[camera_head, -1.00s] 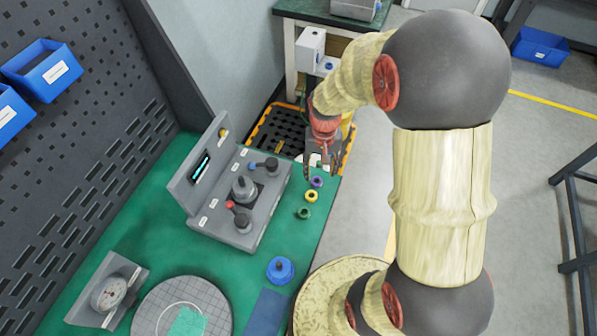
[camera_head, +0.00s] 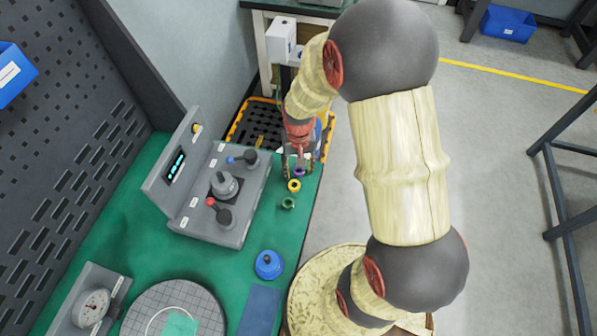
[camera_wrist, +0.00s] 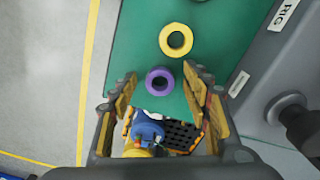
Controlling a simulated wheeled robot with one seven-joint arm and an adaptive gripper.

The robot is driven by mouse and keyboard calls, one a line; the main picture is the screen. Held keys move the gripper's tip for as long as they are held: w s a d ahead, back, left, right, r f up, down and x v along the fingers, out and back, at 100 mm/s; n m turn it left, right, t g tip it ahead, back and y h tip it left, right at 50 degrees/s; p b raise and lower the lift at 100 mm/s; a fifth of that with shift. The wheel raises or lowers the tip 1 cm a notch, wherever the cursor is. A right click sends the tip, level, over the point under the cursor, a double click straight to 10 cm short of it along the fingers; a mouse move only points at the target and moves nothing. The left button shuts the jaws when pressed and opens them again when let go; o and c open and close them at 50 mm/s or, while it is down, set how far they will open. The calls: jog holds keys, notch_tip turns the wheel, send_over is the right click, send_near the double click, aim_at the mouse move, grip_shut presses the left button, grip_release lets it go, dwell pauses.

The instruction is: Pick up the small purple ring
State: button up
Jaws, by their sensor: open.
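The small purple ring (camera_wrist: 159,81) lies flat on the green bench top (camera_wrist: 135,40) in the wrist view. In the head view the purple ring (camera_head: 299,172) shows partly, near the bench's right edge, at my gripper's tips. My gripper (camera_wrist: 161,88) is open, with one finger on each side of the ring in the wrist view and nothing held. In the head view my gripper (camera_head: 299,168) points down at the ring; I cannot tell its exact height above the bench.
A yellow ring (camera_head: 294,185) lies close to the purple one, with a green ring (camera_head: 288,203) beyond it. A grey test rig (camera_head: 238,218) with knobs stands to the left. The bench edge is close on the right.

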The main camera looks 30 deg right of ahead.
jog(key=shift+r, duration=0.1)
jog(key=shift+c, duration=0.6)
jog(key=c, duration=0.7)
jog(key=shift+c, duration=0.4)
jog(key=shift+r, duration=0.4)
notch_tip(320, 180, up, 2)
jog(key=shift+r+p, duration=0.1)
jog(key=shift+p, duration=0.7)
jog(key=s+r+p, duration=0.4)
jog(key=s+r, duration=0.6)
jog(key=s, duration=0.3)
jog(key=shift+s+a, duration=0.2)
jog(key=shift+s, duration=0.05)
